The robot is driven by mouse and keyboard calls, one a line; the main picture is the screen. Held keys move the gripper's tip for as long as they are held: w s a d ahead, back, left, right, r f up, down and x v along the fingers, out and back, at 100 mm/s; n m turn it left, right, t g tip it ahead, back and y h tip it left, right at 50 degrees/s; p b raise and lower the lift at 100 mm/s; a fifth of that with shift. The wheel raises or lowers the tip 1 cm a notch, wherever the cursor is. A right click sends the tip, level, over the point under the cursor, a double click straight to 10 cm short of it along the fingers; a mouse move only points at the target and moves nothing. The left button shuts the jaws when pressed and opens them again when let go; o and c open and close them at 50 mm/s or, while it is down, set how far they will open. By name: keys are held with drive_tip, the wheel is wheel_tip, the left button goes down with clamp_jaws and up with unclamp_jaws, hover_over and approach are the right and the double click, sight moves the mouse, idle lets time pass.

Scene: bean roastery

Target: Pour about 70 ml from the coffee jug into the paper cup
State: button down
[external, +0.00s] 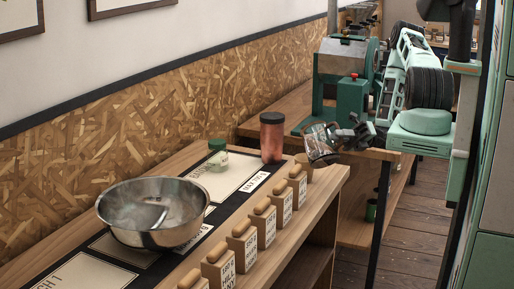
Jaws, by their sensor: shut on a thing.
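My gripper (352,137) is at the right end of the wooden counter and is shut on the coffee jug (319,143). The jug is clear glass with something dark at its lower end. It is held tilted, above the counter's right end. No stream of liquid can be made out.
A reddish jar with a dark lid (272,138) stands close left of the jug. A green-lidded jar (218,155) and a steel bowl (153,211) stand farther left. Several wooden label blocks (266,223) line the front edge. A green roaster (345,78) stands behind.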

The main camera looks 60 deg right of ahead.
sight(332, 124)
drive_tip(key=m, duration=0.1)
drive_tip(key=m+t, duration=0.1)
drive_tip(key=w+d+m, duration=0.1)
drive_tip(key=shift+r+m+b, duration=0.25)
drive_tip(key=shift+m+b, duration=0.05)
drive_tip(key=shift+m, duration=0.1)
drive_tip(key=shift+w+d+m+t+h, duration=0.2)
drive_tip(key=shift+w+m+t+h, duration=0.1)
drive_tip(key=shift+m+t, duration=0.4)
drive_tip(key=shift+d+r+m, duration=0.1)
drive_tip(key=shift+m, duration=0.3)
drive_tip(key=shift+w, duration=0.1)
drive_tip(key=shift+w+d+m+t+p, duration=0.5)
drive_tip(key=shift+w+d+m, duration=0.35)
drive_tip(key=shift+m, duration=0.45)
drive_tip(key=shift+h, duration=0.3)
drive_tip(key=shift+s+a+r+m, duration=0.1)
drive_tip(key=shift+s+a+m, duration=0.05)
drive_tip(key=shift+s+m, duration=0.2)
drive_tip(key=shift+w+d+r+m+t+p, duration=0.4)
drive_tip(key=shift+r+m+t+p, duration=0.1)
drive_tip(key=shift+m+p, duration=0.45)
